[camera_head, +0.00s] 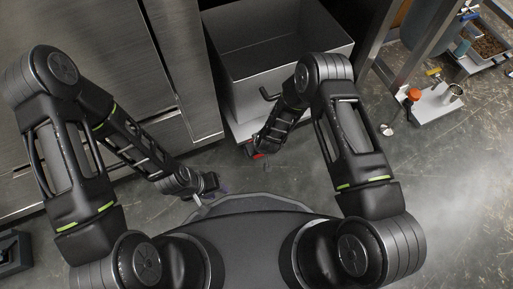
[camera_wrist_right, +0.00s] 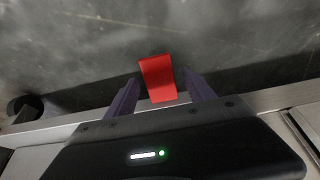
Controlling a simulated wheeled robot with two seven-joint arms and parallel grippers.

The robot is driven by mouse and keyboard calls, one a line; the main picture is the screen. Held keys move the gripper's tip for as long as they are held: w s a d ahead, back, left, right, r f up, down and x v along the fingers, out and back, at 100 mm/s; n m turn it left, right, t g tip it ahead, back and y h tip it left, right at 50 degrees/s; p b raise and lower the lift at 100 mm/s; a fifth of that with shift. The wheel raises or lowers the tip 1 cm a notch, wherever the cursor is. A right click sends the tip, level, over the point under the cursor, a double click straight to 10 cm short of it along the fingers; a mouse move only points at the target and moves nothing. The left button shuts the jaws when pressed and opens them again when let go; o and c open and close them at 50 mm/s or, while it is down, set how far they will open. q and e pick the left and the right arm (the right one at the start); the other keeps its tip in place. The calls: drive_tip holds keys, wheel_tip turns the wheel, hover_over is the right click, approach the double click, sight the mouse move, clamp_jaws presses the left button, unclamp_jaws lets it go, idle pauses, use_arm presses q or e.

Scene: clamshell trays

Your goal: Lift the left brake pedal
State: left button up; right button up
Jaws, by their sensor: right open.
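A red brake pedal (camera_wrist_right: 158,78) shows in the right wrist view, sticking out past the pale lower edge of the cart. In the head view a small red piece (camera_head: 259,156) shows at the end of my right arm. My right gripper (camera_wrist_right: 162,84) is open, with its purple fingers on either side of the pedal; I cannot tell whether they touch it. My left gripper (camera_head: 212,190) is low in front of my base, away from the pedal. Its fingers are too small and dark to show whether they are open.
A grey open-topped bin cart (camera_head: 290,62) stands ahead, beside metal cabinets (camera_head: 100,75) on the left. In the right wrist view a dark wheel (camera_wrist_right: 24,106) is left of the pedal. A white stand (camera_head: 432,104) with an orange knob is at the right.

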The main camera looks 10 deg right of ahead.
drive_tip(key=shift+c, duration=0.3)
clamp_jaws()
idle(0.3)
idle(0.3)
